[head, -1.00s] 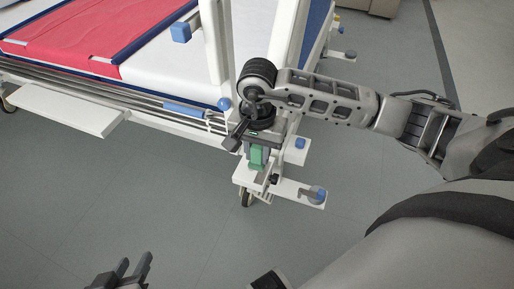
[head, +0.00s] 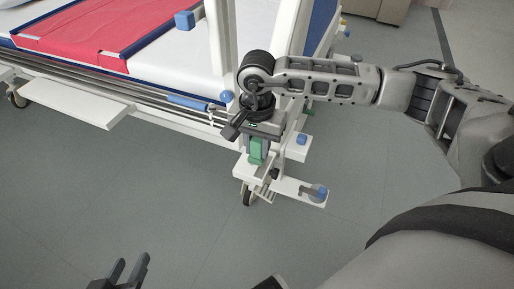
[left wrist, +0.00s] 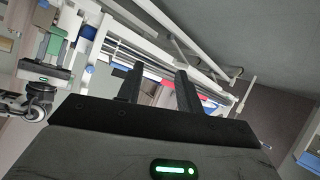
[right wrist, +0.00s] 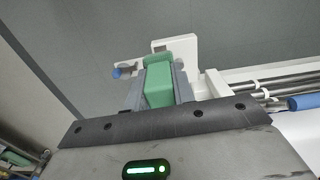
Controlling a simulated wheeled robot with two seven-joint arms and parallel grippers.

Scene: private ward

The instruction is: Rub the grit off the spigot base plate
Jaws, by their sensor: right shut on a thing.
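My right gripper (head: 258,143) is shut on a green block (head: 257,151) at the lower corner of the bed. The green block also shows between the fingers in the right wrist view (right wrist: 158,80). A white plate (head: 290,189) juts out low at the bed corner, with a grey and blue fitting near its outer end. The block is over or beside the inner end of this plate; I cannot tell whether they touch. Any grit is too small to make out. My left gripper (head: 130,268) is open and empty, low over the floor; its fingers stand apart in the left wrist view (left wrist: 160,90).
The bed (head: 150,85) with a red cover fills the upper left. A white side board (head: 85,102) and grey rails (head: 110,85) run along its side. A caster (head: 247,195) stands under the corner. The grey floor (head: 110,190) in front is clear.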

